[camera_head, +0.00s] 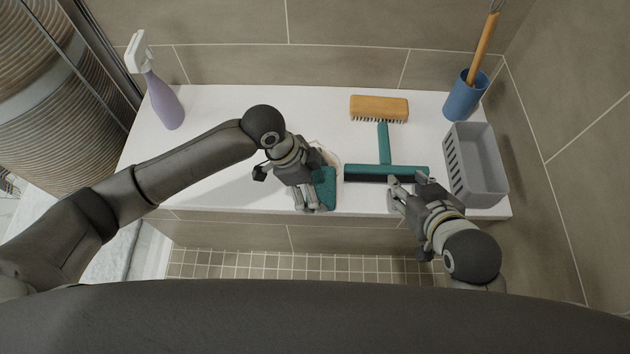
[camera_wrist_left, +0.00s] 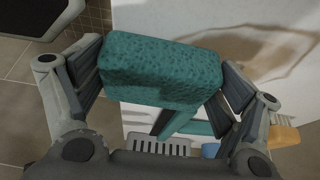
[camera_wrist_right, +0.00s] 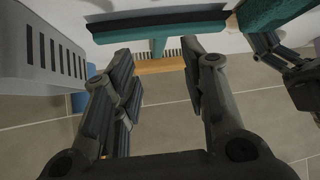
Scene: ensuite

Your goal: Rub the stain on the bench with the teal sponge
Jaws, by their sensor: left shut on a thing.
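The teal sponge (camera_head: 324,188) is held between the fingers of my left gripper (camera_head: 308,190) over the front middle of the white bench (camera_head: 225,180). In the left wrist view the sponge (camera_wrist_left: 160,68) fills the space between both fingers. A brownish ring-shaped stain (camera_wrist_left: 265,50) shows on the bench beside the sponge; in the head view part of the stain (camera_head: 331,157) shows just behind it, the rest hidden by sponge and gripper. I cannot tell whether the sponge touches the bench. My right gripper (camera_head: 405,187) is open and empty near the bench's front edge, by the squeegee.
A teal squeegee (camera_head: 385,171) lies right of the sponge, with a wooden brush (camera_head: 379,108) behind it. A grey basket (camera_head: 474,165) and a blue cup (camera_head: 464,98) with a wooden-handled brush stand at right. A purple spray bottle (camera_head: 163,101) stands at far left.

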